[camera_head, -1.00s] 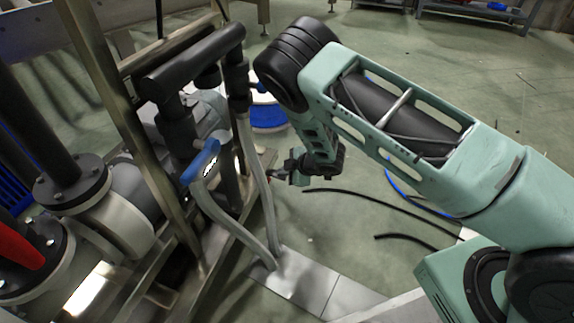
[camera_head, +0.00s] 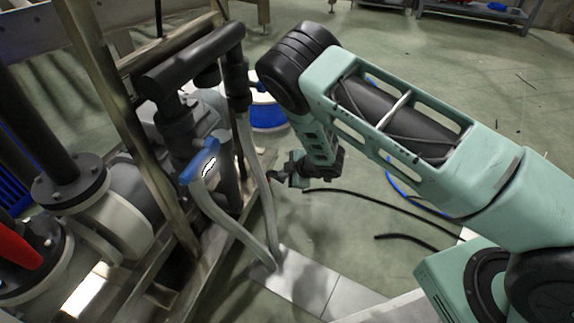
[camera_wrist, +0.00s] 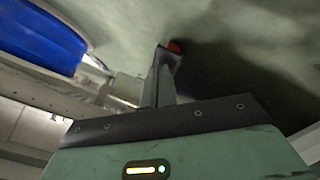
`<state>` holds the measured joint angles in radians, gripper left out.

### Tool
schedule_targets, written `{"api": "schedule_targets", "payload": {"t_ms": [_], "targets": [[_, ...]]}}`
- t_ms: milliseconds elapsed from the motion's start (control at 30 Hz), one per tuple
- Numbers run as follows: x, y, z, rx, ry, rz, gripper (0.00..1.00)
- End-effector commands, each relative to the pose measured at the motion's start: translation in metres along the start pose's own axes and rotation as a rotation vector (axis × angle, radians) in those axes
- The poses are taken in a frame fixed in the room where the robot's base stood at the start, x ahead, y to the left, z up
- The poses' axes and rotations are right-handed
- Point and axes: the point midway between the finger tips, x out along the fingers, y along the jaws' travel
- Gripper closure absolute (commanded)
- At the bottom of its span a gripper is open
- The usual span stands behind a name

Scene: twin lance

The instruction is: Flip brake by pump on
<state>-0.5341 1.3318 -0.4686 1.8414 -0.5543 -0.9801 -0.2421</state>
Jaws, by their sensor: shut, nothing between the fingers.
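My gripper (camera_head: 277,180) hangs low, just right of the pump frame's lower rail and the grey hoses. In the wrist view its fingers (camera_wrist: 164,62) are together and empty. A small red-orange piece (camera_wrist: 173,46) shows at the fingertips; I cannot tell whether it is part of the fingers or a thing beyond them. The pump assembly (camera_head: 205,108) stands at the left. A blue handle (camera_head: 200,160) with a white mark sits on its front, above and left of my gripper. I cannot make out which part is the brake, or its position.
Two grey hoses (camera_head: 262,190) run down to a metal floor plate (camera_head: 300,283). A blue-and-white round container (camera_head: 267,112) stands behind the frame. A red lever (camera_head: 18,247) is at the far left. Black hoses (camera_head: 375,202) lie on the green floor, which is mostly open behind my arm.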

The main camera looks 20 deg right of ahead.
Motion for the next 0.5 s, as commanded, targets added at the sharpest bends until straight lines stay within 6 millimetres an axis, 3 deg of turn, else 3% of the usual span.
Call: {"api": "schedule_targets", "payload": {"t_ms": [500], "targets": [[-0.0063,0.0044,-0.0048,0.000,0.000,0.000,1.00]]}}
